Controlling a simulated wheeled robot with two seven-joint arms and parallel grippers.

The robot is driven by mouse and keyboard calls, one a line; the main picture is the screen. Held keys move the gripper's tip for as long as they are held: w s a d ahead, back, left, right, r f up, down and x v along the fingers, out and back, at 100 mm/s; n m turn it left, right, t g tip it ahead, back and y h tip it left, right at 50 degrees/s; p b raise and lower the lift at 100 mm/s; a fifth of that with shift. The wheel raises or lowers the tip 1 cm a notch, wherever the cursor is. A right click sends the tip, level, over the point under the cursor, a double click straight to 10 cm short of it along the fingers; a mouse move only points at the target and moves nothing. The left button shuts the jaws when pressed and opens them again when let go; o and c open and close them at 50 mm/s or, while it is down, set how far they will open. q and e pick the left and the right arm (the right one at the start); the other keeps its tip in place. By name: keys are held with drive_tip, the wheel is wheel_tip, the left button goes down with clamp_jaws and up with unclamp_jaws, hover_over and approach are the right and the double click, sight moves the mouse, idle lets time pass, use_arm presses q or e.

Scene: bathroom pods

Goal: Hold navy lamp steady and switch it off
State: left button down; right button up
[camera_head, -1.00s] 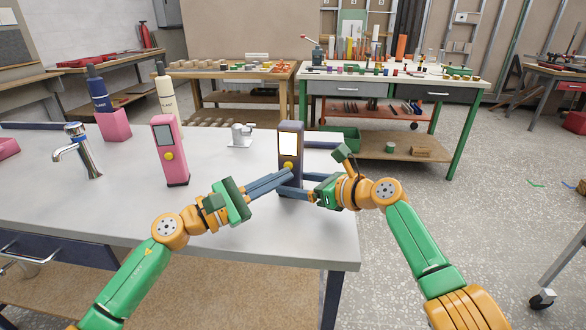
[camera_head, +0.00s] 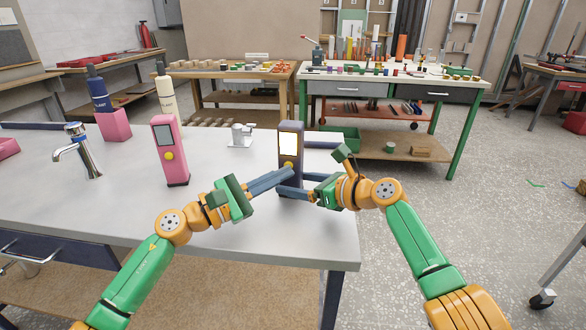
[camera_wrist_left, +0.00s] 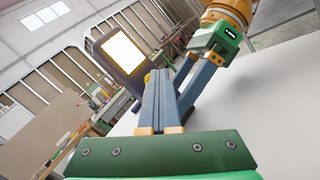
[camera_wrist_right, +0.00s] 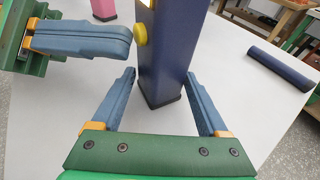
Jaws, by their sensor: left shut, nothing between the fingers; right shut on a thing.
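The navy lamp (camera_head: 291,126) stands upright near the table's right edge, its white panel (camera_head: 288,144) lit bright. Its yellow button (camera_wrist_right: 140,34) is on the front below the panel. My right gripper (camera_wrist_right: 160,73) is shut on the lamp's lower body, one finger on each side. My left gripper (camera_head: 290,172) is shut and empty, its fingertips at the button. In the right wrist view the tips touch the button or sit just short of it; I cannot tell which. The lit panel also shows in the left wrist view (camera_wrist_left: 122,50).
A pink lamp-like device (camera_head: 168,150) with a dark screen stands left on the grey table (camera_head: 225,215). A navy bar (camera_wrist_right: 280,66) lies along the table edge.

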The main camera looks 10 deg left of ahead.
use_arm(q)
drive_tip(key=shift+w, duration=0.2)
use_arm(e)
drive_tip(key=shift+c, duration=0.4)
use_arm(q)
drive_tip(key=shift+s, duration=0.15)
use_arm(e)
drive_tip(key=shift+c, duration=1.2)
use_arm(q)
drive_tip(key=shift+s+f, duration=0.1)
drive_tip(key=shift+s, duration=0.15)
use_arm(e)
drive_tip(key=shift+c, duration=0.3)
use_arm(q)
drive_tip(key=shift+s, duration=0.25)
drive_tip(key=s, duration=0.6)
drive_tip(key=shift+a, duration=0.25)
